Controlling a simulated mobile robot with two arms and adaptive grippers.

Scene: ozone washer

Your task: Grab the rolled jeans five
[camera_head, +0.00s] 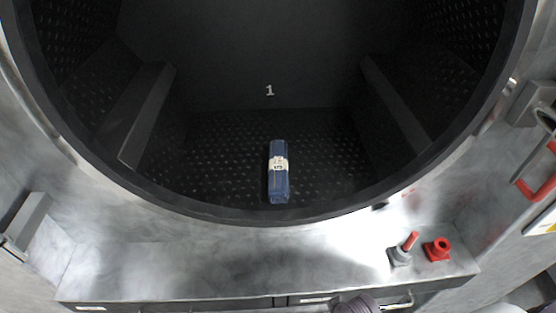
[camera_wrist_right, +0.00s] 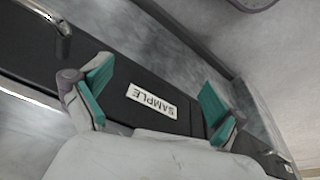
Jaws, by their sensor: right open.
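A roll of blue jeans (camera_head: 278,185) with a pale label lies on the perforated floor inside the dark washer drum (camera_head: 330,150), near the front rim. It points lengthwise into the drum. My right gripper shows in the right wrist view (camera_wrist_right: 155,100) with its two teal-padded fingers spread wide and nothing between them. Behind the fingers is a dark panel with a white SAMPLE label (camera_wrist_right: 152,101). The jeans are not in the right wrist view. A rounded purple-grey part, likely of my right arm, shows at the bottom edge of the head view. My left gripper is not in view.
The drum's round metal rim surrounds the opening, with raised ribs (camera_head: 148,115) on both sides inside. A grey ledge in front carries a red valve (camera_head: 437,249) and a red-handled fitting (camera_head: 401,252). A metal handle (camera_wrist_right: 62,38) is near the right gripper.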

